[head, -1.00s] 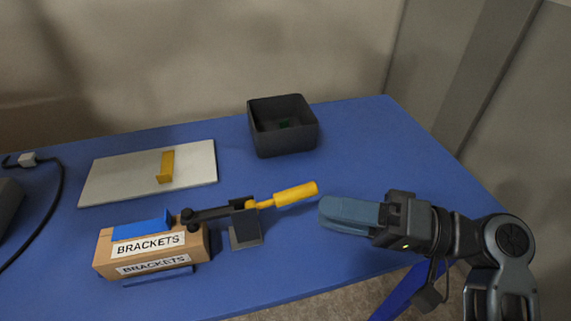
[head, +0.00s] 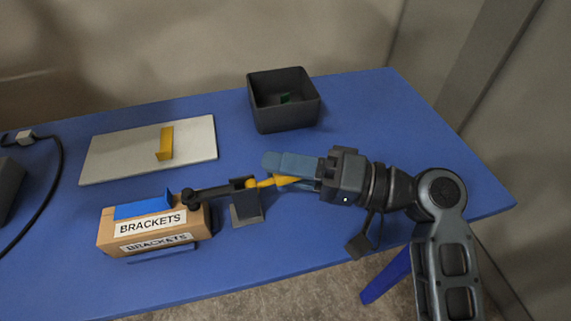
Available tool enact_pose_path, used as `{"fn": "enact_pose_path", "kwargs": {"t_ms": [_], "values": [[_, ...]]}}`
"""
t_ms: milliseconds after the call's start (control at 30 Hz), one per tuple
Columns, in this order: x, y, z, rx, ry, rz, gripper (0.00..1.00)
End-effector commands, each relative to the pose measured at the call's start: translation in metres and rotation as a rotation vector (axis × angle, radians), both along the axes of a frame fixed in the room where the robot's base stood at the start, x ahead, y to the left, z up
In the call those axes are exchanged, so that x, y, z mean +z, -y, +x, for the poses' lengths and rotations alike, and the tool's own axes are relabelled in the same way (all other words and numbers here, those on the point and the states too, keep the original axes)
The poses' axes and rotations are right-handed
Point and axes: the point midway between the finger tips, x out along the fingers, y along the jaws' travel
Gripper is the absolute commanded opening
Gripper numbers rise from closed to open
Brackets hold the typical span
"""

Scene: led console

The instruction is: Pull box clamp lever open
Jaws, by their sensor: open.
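The box (head: 150,228) is cardboard-brown, labelled BRACKETS, and sits at the front left of the blue table. A dark toggle clamp (head: 246,207) stands to its right, its dark arm reaching left over the box to a round pad at the box's right end. The clamp's yellow lever (head: 268,182) points right. My gripper (head: 290,164) is open, with its fingers pointing left at the lever. One blue-grey finger lies behind the lever in the picture, and part of the other shows below it. The lever's outer end is hidden by the gripper; I cannot tell whether they touch.
A dark open bin (head: 283,118) with a small green thing inside stands at the back. A pale panel (head: 110,158) with a yellow upright handle (head: 165,143) lies at the back left. A black cable (head: 55,198) runs along the left edge. The table's right side is clear.

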Motion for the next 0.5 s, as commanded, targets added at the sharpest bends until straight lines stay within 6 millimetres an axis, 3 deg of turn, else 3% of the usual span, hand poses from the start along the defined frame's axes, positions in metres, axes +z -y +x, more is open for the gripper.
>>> {"fn": "enact_pose_path", "kwargs": {"t_ms": [133, 500], "values": [[-0.0002, 0.0001, 0.0, 0.0, 0.0, 0.0, 0.46], [-0.0004, 0.0002, -0.0001, 0.0, -0.001, 0.0, 0.1]]}}
